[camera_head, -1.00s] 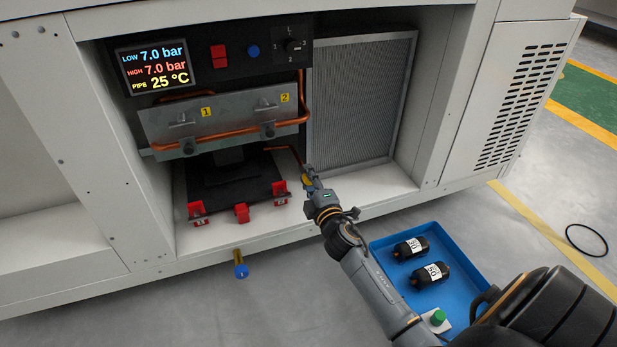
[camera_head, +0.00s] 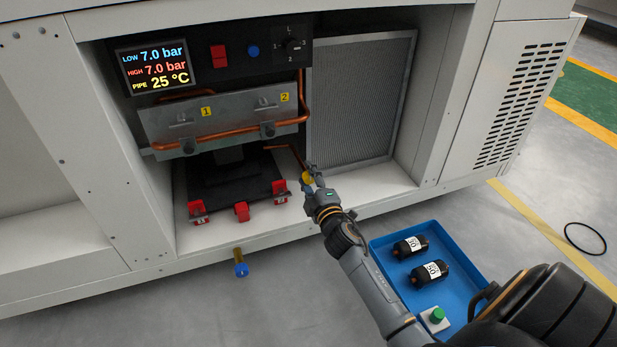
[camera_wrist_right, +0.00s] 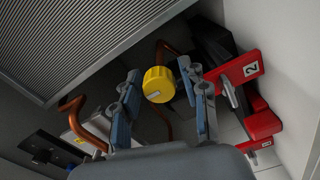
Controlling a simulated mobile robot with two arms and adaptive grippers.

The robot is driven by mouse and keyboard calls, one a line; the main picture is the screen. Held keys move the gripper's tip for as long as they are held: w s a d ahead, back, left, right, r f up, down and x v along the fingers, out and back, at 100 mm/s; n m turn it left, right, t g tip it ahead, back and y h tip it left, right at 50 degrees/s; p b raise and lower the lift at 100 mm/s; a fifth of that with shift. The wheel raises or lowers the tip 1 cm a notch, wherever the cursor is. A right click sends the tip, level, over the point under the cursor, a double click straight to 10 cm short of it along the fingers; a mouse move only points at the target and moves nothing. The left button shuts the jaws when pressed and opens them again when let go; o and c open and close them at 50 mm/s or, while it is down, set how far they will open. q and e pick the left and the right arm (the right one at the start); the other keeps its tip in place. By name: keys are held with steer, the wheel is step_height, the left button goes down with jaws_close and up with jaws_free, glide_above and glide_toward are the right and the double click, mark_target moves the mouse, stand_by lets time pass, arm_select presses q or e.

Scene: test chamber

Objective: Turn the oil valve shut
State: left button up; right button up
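A yellow round knob (camera_head: 307,177), which looks like the oil valve, sits at the end of a copper pipe low in the cabinet bay. My right gripper (camera_head: 313,177) is at the knob. In the right wrist view the fingers of my right gripper (camera_wrist_right: 160,92) are apart on either side of the knob, with gaps visible between them and it. My left gripper is not in view.
Red clamps (camera_head: 280,190) stand left of the knob, and a mesh filter panel (camera_head: 360,105) stands behind it. A display (camera_head: 157,68) reads 7.0 bar, 7.0 bar and 25 °C. A blue tray (camera_head: 455,262) with two black cylinders lies on the floor right of my arm.

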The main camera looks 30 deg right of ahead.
steer(key=shift+s, duration=0.1)
steer(key=v, duration=1.1)
steer(key=shift+s, duration=0.4)
